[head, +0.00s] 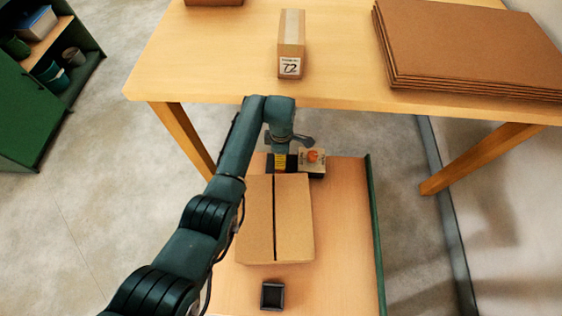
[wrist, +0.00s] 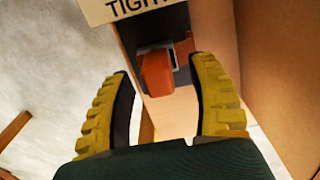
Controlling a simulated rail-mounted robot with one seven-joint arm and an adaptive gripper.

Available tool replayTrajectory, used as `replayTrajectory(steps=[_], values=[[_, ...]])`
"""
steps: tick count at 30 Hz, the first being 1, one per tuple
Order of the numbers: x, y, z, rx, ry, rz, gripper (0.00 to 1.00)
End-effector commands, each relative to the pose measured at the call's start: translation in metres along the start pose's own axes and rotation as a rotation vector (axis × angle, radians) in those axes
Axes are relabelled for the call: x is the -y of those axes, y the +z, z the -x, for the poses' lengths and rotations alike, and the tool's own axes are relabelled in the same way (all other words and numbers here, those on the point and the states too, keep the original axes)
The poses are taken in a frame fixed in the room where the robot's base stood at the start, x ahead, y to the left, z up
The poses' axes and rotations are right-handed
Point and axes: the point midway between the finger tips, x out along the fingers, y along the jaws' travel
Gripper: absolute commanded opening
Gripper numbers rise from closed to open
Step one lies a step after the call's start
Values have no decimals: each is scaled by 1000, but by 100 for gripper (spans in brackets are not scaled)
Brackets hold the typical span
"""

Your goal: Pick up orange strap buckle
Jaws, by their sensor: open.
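The orange strap buckle (wrist: 157,74) shows in the wrist view just beyond my open fingertips, roughly centred between them. It sits against a dark and tan holder under a pale label reading "TIGHT" (wrist: 140,8), partly cut off. In the head view the orange piece (head: 313,156) is at the far end of the lower bench, beside a tan block. My gripper (wrist: 165,95) is open with yellow ribbed fingers and nothing between them. In the head view my gripper (head: 281,163) is partly hidden by my arm, behind the cardboard box.
A closed cardboard box (head: 290,220) stands on the lower bench (head: 345,235), close to my gripper's right in the wrist view (wrist: 285,70). A small dark square container (head: 272,295) sits nearer. A wooden table (head: 340,75) with a labelled box (head: 291,45) and cardboard sheets (head: 470,45) rises behind.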

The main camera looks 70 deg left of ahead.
Motion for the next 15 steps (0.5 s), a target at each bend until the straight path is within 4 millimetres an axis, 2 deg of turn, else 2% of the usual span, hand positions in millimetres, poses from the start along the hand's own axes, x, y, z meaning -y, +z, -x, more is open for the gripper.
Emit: replayTrajectory(steps=[5,6,15], values=[[-1,0,1,1,3,0,59],[-1,0,1,1,3,0,56],[-1,0,1,1,2,0,0]])
